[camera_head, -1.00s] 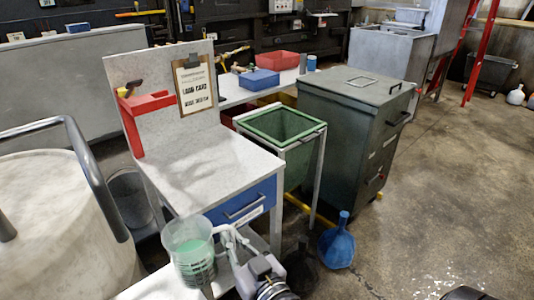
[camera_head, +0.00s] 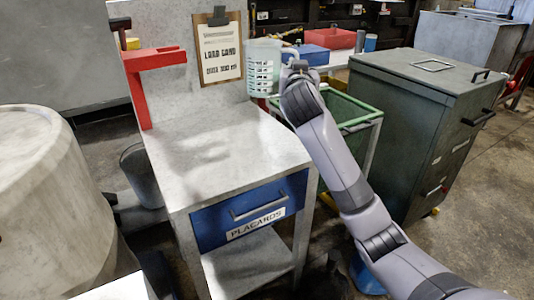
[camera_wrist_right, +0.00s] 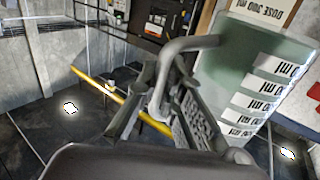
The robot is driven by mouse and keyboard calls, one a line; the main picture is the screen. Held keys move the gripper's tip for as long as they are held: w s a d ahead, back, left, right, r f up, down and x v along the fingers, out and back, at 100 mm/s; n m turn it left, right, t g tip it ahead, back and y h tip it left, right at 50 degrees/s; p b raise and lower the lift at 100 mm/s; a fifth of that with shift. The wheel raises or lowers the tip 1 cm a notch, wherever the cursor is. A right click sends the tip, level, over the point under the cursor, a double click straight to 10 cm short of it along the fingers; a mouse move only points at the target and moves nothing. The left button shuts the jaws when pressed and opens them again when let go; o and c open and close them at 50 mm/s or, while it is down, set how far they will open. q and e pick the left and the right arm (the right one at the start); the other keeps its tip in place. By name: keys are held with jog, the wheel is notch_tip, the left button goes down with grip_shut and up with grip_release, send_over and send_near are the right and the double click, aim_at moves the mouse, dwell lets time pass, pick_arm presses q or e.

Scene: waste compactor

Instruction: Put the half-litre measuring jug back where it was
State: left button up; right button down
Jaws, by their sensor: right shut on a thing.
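The measuring jug (camera_head: 263,68) is translucent, pale green, with white scale labels. In the head view it is held up at the back right of the placard bench, in front of its back panel and beside the clipboard. In the right wrist view the jug (camera_wrist_right: 262,75) fills the right side, its handle between the fingers. My right gripper (camera_head: 292,66) is shut on the jug's handle; the fingers also show in the right wrist view (camera_wrist_right: 165,100). I cannot tell whether the jug's base touches anything. My left gripper is not in view.
The grey bench top (camera_head: 225,150) is clear, above a blue drawer (camera_head: 250,208). A red bracket (camera_head: 140,85) stands at its left, a clipboard (camera_head: 220,50) on its panel. A green bin (camera_head: 350,110) and dark green cabinet (camera_head: 420,110) stand right. A blue box (camera_head: 308,54) and red tray (camera_head: 341,38) lie behind.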

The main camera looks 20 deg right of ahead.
jog(key=shift+w+d+f+b, duration=0.15)
jog(key=shift+f+b, duration=0.45)
jog(key=shift+f, duration=2.5)
jog(key=shift+s+d+f+b, duration=0.1)
jog(key=shift+f+b, duration=0.45)
jog(key=shift+f, duration=2.5)
jog(key=shift+w+d+f+b, duration=0.15)
jog(key=shift+f+b, duration=0.45)
jog(key=shift+f, duration=2.5)
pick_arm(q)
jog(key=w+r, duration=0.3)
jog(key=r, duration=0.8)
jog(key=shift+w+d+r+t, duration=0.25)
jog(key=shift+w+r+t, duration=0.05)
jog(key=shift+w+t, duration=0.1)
pick_arm(e)
jog(key=c, duration=2.1)
grip_release()
jog(key=shift+f, duration=0.1)
jog(key=shift+c, duration=0.2)
jog(key=o, duration=0.4)
jog(key=shift+s, duration=0.1)
